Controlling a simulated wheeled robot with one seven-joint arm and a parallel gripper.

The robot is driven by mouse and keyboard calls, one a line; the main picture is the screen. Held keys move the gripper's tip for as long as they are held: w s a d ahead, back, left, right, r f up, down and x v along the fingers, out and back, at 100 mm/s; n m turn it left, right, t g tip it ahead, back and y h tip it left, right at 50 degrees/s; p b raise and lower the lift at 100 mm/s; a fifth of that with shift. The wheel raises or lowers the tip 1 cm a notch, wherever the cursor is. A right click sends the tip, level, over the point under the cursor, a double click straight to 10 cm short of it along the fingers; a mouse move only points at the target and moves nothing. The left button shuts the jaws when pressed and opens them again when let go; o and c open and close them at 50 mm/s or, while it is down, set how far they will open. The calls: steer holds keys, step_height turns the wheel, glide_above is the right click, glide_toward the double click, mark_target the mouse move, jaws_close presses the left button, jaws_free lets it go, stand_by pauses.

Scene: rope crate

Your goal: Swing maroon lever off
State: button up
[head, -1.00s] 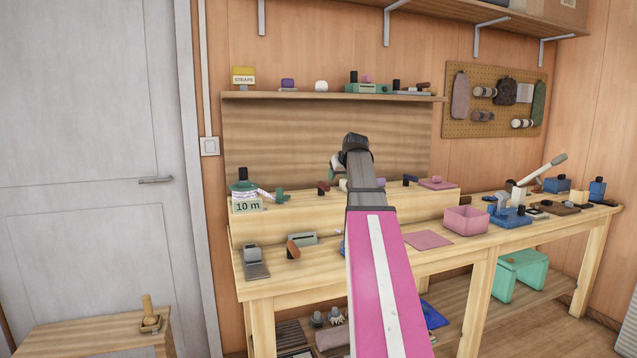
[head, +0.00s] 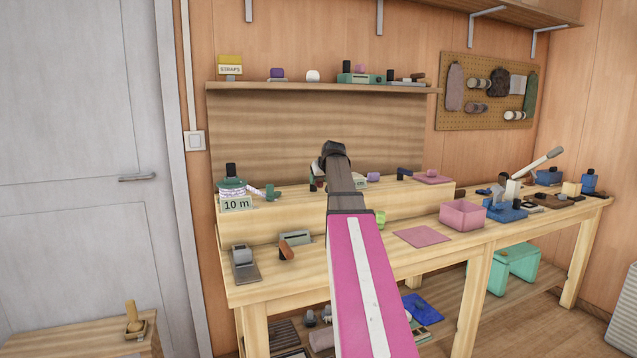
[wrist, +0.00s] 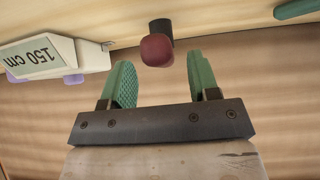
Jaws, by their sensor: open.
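The maroon lever (wrist: 157,50) shows in the wrist view as a rounded maroon end on a short dark stub, at the top middle. My gripper (wrist: 160,70) is open, with one green finger on each side of the picture's middle. The lever end lies just beyond and roughly between the fingertips, and I see no contact. In the head view my gripper (head: 322,165) is over the raised step of the workbench, mostly hidden behind my arm.
A white display reading 150 cm (wrist: 55,58) is left of the lever in the wrist view, and a green bar (wrist: 296,9) is at upper right. In the head view, a pink open bin (head: 463,215) and a pink mat (head: 422,237) are on the workbench (head: 350,262). A shelf (head: 300,87) hangs above.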

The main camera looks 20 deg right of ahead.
steer(key=shift+x, duration=1)
jaws_close()
